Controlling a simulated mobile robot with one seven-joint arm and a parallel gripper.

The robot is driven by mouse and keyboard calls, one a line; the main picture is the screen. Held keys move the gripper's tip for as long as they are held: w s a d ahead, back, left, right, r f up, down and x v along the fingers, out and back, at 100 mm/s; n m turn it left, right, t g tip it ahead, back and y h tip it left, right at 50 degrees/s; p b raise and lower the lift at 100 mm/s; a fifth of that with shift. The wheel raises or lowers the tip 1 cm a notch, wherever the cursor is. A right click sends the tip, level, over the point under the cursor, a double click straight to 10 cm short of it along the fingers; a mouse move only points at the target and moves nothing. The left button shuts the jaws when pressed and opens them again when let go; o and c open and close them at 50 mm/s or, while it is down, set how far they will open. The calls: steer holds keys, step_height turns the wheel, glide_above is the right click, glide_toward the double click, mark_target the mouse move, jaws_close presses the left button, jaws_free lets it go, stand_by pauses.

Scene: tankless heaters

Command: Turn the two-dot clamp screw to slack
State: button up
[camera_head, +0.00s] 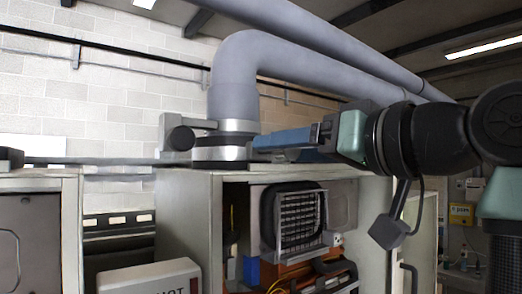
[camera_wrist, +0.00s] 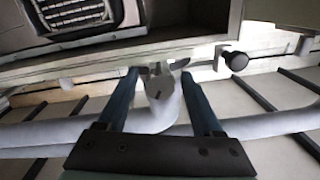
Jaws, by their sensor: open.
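A grey flue pipe (camera_head: 234,95) rises from the top of the open heater cabinet, with a metal clamp band (camera_head: 236,126) around its foot. A dark grey block with a round end (camera_head: 180,137) sticks out on the band's left side. In the wrist view a small grey winged part (camera_wrist: 165,66) shows at the pipe's end, between my fingertips; it may be the clamp screw. No dot marks can be made out. My gripper (camera_head: 258,143) points left at the band from the right. Its blue fingers (camera_wrist: 160,74) are apart, and I cannot tell whether they touch anything.
The heater cabinet (camera_head: 190,215) stands open below, with a black grille (camera_head: 296,215) inside. A second cabinet (camera_head: 38,230) stands at left, and a white box (camera_head: 150,280) between them. A black knob (camera_wrist: 235,61) sits right of my fingers in the wrist view. Large pipes run overhead.

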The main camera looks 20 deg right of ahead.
steer(key=shift+w+a, duration=0.2)
steer(key=shift+w, duration=0.25)
steer(key=shift+s+d, duration=0.2)
steer(key=shift+s, duration=0.2)
steer(key=shift+s+d+r, duration=0.1)
steer(key=shift+s, duration=0.1)
steer(key=shift+c, duration=0.8)
steer(key=shift+w, duration=0.1)
jaws_close()
steer(key=shift+n+b, duration=0.6)
steer(key=shift+n, duration=1)
steer(key=shift+c, duration=0.5)
jaws_free()
steer(key=shift+o, duration=1.3)
steer(key=shift+w+a, duration=0.2)
